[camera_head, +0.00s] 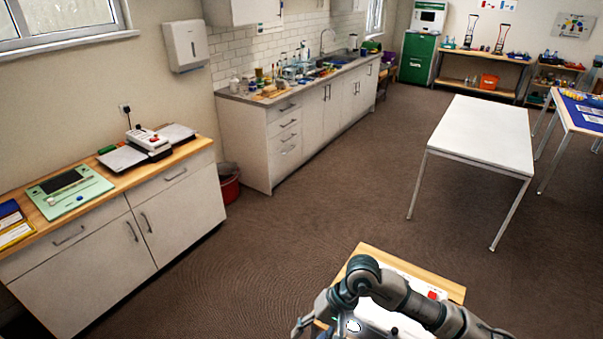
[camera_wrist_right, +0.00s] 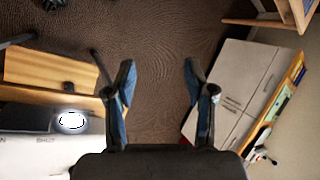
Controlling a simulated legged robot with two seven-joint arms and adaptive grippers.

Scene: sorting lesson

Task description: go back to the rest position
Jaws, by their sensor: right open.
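My right arm comes in from the lower right in the head view and bends over a small wooden-topped table. My right gripper (camera_head: 303,325) is low in that view, near the table's left edge and partly cut off by the frame. In the right wrist view my right gripper (camera_wrist_right: 159,75) is open, with its two blue-padded fingers wide apart. Only brown floor shows between the fingers, and they hold nothing. My left gripper is in neither view.
The small table (camera_head: 452,290) carries a white object with a red spot (camera_head: 433,295). A low cabinet (camera_head: 85,275) with scales stands at left, a sink counter (camera_head: 262,150) behind. A white table (camera_head: 482,132) stands at right. Open floor (camera_head: 290,230) lies between them.

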